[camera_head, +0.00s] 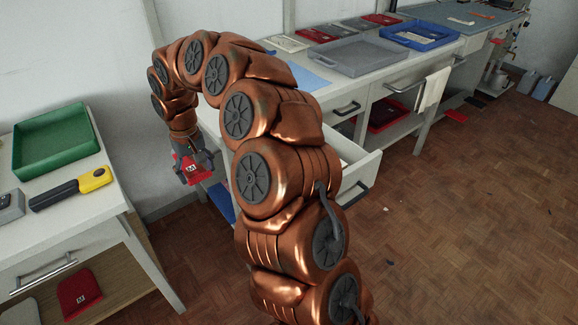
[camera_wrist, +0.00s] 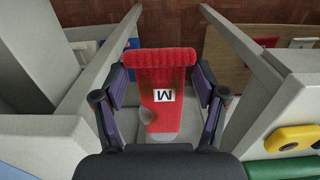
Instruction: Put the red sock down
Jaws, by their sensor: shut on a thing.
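My gripper (camera_head: 196,160) is shut on a red sock (camera_head: 193,171) and holds it in the air, between the left table and the long counter. In the wrist view the sock (camera_wrist: 163,66) sits between the two fingers (camera_wrist: 162,88). Its ribbed cuff points away from the palm. It has a white label with a black M and grey patches at the lower part. Another red item with a similar label (camera_head: 79,291) lies on the shelf under the left table.
The left table (camera_head: 58,226) carries a green tray (camera_head: 55,141) and a yellow-and-black device (camera_head: 72,188). The counter holds a grey tray (camera_head: 358,56), a blue tray (camera_head: 419,35) and several folded items. A drawer (camera_head: 358,170) stands open below it. The floor at right is mostly clear.

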